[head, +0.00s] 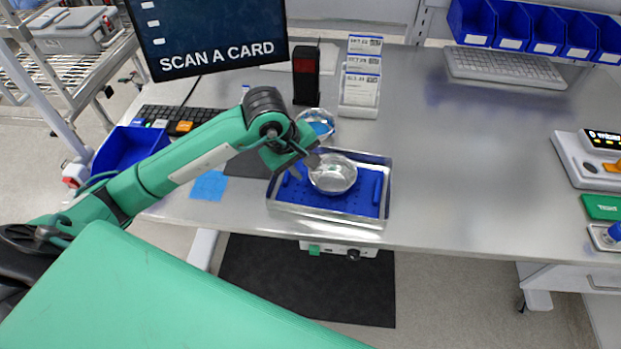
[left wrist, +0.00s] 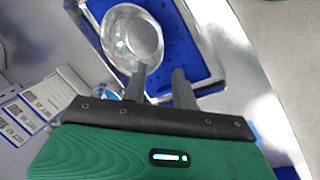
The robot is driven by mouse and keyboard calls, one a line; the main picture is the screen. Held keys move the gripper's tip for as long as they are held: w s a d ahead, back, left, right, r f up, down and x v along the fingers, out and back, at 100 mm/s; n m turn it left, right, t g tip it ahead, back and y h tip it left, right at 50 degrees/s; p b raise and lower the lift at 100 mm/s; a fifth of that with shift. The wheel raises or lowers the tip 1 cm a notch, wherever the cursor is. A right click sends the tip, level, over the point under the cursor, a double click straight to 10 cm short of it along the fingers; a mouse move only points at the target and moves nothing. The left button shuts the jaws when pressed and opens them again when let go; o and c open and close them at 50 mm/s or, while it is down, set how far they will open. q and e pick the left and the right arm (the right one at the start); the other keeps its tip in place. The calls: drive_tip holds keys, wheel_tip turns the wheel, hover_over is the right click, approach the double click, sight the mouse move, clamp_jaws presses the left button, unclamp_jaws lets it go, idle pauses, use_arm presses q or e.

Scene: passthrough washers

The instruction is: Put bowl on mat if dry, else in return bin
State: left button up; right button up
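A shiny clear or silvery bowl (head: 333,174) sits in a metal tray with a blue perforated liner (head: 345,203). The bowl also shows in the left wrist view (left wrist: 132,35). I cannot tell whether it is wet or dry. My left gripper (head: 306,168) is at the bowl's left rim. In the left wrist view its two fingers (left wrist: 160,76) are apart, with one fingertip overlapping the rim; contact is unclear. A dark grey mat (head: 248,165) lies left of the tray, partly behind my arm. A blue bin (head: 125,150) stands at the table's left. My right gripper is out of view.
A second clear round vessel with blue inside (head: 318,122) stands behind the tray. A card holder (head: 360,85), a dark red-topped device (head: 306,78), a keyboard (head: 185,118) and a screen (head: 210,35) stand farther back.

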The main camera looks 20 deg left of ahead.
use_arm(q)
drive_tip(key=v, duration=0.3)
drive_tip(key=shift+r, duration=0.15)
idle(0.4)
